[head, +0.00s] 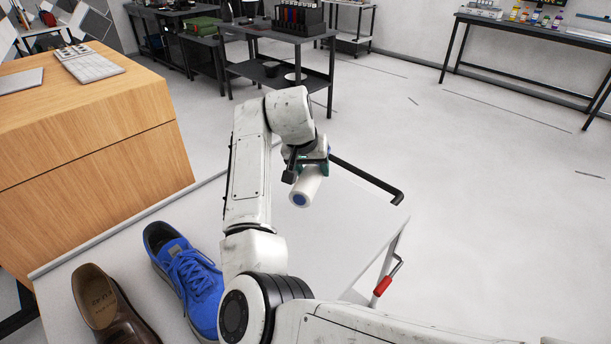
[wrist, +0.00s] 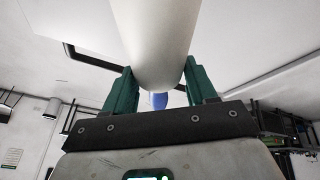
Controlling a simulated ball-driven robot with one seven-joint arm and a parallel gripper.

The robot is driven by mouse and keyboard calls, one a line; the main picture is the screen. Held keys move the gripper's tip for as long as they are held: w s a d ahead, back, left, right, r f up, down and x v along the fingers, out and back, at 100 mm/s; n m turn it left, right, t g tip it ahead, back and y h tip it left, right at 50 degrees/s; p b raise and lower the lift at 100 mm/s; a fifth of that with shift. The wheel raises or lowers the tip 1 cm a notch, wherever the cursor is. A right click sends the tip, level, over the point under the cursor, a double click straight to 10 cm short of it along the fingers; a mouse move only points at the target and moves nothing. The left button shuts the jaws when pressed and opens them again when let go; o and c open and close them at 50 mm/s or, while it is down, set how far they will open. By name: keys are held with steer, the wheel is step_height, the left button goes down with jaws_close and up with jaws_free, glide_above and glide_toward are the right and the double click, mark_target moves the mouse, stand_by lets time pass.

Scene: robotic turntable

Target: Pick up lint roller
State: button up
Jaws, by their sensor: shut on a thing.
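The lint roller (head: 306,190) has a white cylinder with a blue end. My gripper (head: 312,166) is shut on it, and it appears to be held above the far part of the white table (head: 345,225). In the wrist view the white roller (wrist: 155,40) runs between the two green fingers of my gripper (wrist: 158,88), with a bit of blue below it. My gripper and arm hide part of the roller in the head view.
A blue sneaker (head: 188,272) and a brown shoe (head: 105,305) stand on the table's near left. Dark workbenches (head: 280,45) stand behind. The floor on the right is clear.

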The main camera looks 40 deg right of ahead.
steer(key=s+a+r, duration=0.2)
steer(key=s+r, duration=0.3)
steer(key=s, duration=0.5)
steer(key=shift+a+r+b, duration=0.3)
steer(key=shift+a+b, duration=0.05)
steer(key=shift+a, duration=0.05)
steer(key=o, duration=0.7)
steer(key=c, duration=0.5)
steer(key=shift+s, duration=0.15)
